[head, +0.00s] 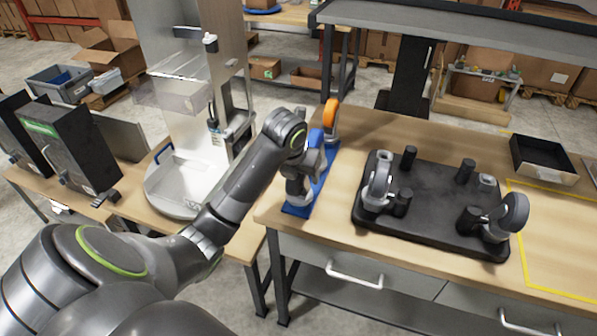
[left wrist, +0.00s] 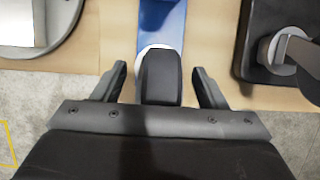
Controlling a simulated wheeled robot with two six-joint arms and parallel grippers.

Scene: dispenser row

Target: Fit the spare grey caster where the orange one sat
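My left gripper (head: 300,172) reaches down over the front part of a blue strip (head: 325,172) on the bench. In the left wrist view the gripper (left wrist: 160,80) is open, its fingers on either side of a dark grey wheel (left wrist: 160,75), with gaps on both sides. This looks like the grey caster; the arm mostly hides it in the head view. The orange caster (head: 331,112) stands at the strip's far end, with a blue rounded piece (head: 316,138) nearer. A black base (head: 430,210) carries two grey-wheeled casters (head: 380,182) (head: 513,212) and several black posts. My right gripper is not visible.
A black open tray (head: 543,160) sits at the bench's back right, near a yellow-outlined area (head: 560,240). A dispenser with a round silver base (head: 175,195) stands on the left table. A floor gap separates that table from the bench. A shelf overhangs the bench's back.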

